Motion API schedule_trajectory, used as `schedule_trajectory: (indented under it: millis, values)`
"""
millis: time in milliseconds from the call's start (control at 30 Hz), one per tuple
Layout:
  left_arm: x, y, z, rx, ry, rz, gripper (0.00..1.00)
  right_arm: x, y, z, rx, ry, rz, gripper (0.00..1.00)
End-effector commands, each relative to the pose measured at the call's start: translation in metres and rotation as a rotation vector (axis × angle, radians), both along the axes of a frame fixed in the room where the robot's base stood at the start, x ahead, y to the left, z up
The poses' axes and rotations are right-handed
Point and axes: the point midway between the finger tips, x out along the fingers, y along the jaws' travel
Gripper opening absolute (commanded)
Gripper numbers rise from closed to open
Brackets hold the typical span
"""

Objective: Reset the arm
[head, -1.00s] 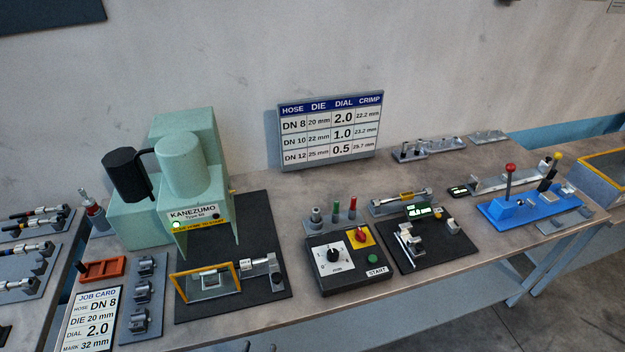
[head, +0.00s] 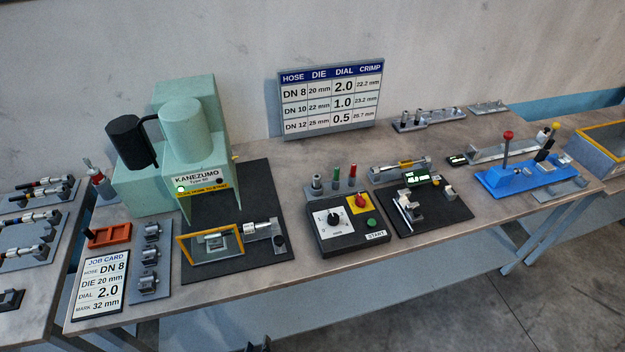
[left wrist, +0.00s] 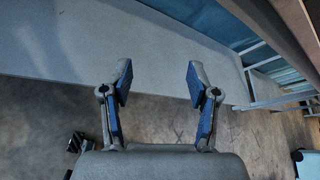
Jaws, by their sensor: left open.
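My left gripper shows in the left wrist view (left wrist: 157,82) with its two blue-padded fingers wide apart and nothing between them. Beyond the fingers are a pale flat surface and the floor. In the head view only a small dark tip of it (head: 257,346) shows at the bottom edge, in front of and below the bench (head: 330,262). It is apart from everything on the bench. The rest of the left arm is out of the head view. My right gripper cannot be made out in either view.
On the bench stand a green crimping press (head: 185,130), a job card (head: 100,285), a control box (head: 345,228), a black measuring plate (head: 435,212) and a blue lever fixture (head: 530,178). A hose rack (head: 30,228) is at the left. Floor is open at lower right.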

Motion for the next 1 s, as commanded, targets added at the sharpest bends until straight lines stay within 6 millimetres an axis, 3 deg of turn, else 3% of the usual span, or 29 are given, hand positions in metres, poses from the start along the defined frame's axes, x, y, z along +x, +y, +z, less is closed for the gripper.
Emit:
schedule_trajectory:
  millis: [167, 267, 300, 400, 500, 600, 700, 1000]
  values:
    - [-0.037, 0.027, -0.115, -0.348, 0.275, 0.271, 0.6, -0.004, 0.0, -0.005, -0.001, 0.007, 0.0, 0.0]
    - [-0.078, 0.046, -0.187, -0.608, 0.444, 0.547, 0.6, -0.005, 0.0, -0.008, -0.001, 0.007, 0.0, 0.0]
    - [-0.098, 0.052, -0.213, -0.713, 0.503, 0.68, 0.6, -0.005, 0.0, -0.009, -0.001, 0.007, 0.0, 0.0]
    - [-0.153, 0.064, -0.269, -0.964, 0.608, 1.048, 0.6, -0.005, 0.0, -0.011, -0.001, 0.007, 0.0, 0.0]
    - [-0.207, 0.07, -0.307, -1.169, 0.641, 1.425, 0.6, -0.005, 0.0, -0.014, -0.001, 0.007, 0.0, 0.0]
    - [-0.248, 0.072, -0.327, -1.306, 0.615, 1.729, 0.6, -0.005, 0.0, -0.015, 0.0, 0.007, -0.001, 0.0]
    - [-0.273, 0.071, -0.336, -1.376, 0.579, 1.912, 0.6, -0.005, 0.0, -0.016, -0.001, 0.007, 0.0, 0.0]
    - [-0.283, 0.071, -0.339, -1.406, 0.556, 1.992, 0.6, -0.004, 0.0, -0.016, 0.0, 0.006, 0.0, 0.0]
